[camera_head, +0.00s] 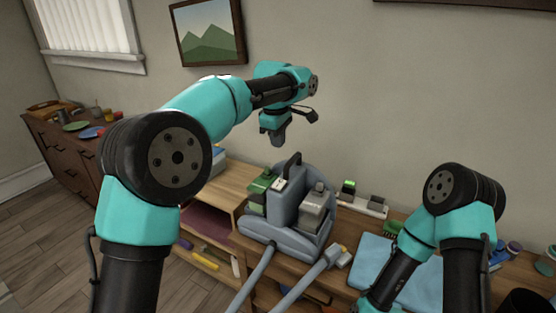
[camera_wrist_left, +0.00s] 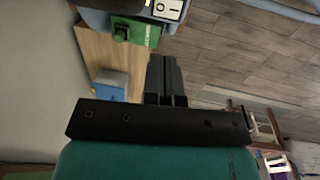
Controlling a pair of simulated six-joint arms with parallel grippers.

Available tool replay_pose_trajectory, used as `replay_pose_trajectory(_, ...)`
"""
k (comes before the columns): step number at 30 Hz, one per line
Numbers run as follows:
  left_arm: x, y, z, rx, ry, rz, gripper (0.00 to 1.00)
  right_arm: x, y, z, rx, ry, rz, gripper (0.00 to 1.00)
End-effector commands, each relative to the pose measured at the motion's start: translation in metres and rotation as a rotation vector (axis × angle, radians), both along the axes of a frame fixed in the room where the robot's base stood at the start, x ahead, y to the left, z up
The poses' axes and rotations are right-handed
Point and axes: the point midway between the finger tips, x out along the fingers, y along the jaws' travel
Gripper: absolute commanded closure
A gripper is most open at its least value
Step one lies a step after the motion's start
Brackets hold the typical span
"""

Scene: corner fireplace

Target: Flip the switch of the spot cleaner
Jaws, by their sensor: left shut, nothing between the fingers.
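The spot cleaner (camera_head: 283,241) stands upright on the wooden bench. It is grey-blue with a black handle, a green tank on the left and a grey tank on the right. Its switch (camera_head: 278,184) is a small white rocker on top, near the handle. The switch also shows at the top edge of the left wrist view (camera_wrist_left: 168,9), beside the green tank (camera_wrist_left: 140,31). My left gripper (camera_head: 279,142) is shut and empty, in the air above the cleaner, apart from it. My right arm is at the right, but its gripper is out of frame.
The cleaner's grey hose and wand (camera_head: 310,273) extend toward the front. A power strip (camera_head: 362,205) with plugs lies behind it at the right. A blue cloth (camera_head: 370,262) lies on the right. A low wooden shelf (camera_head: 226,187) is at the left.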

Motion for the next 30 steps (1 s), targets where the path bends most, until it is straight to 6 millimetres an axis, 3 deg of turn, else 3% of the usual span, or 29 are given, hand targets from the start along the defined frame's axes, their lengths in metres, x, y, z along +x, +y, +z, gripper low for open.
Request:
replay_pose_trajectory(8,0.003,-0.001,-0.033,0.002,0.004,0.0,1.0,0.0,0.0,0.0,0.0,0.0,0.0,1.0)
replay_pose_trajectory(24,0.012,-0.007,-0.121,0.002,0.003,-0.001,1.0,0.0,0.0,0.0,0.0,0.0,0.0,1.0)
replay_pose_trajectory(30,0.014,-0.007,-0.134,0.0,0.001,0.0,1.0,0.0,0.0,0.0,0.0,0.0,0.0,1.0)
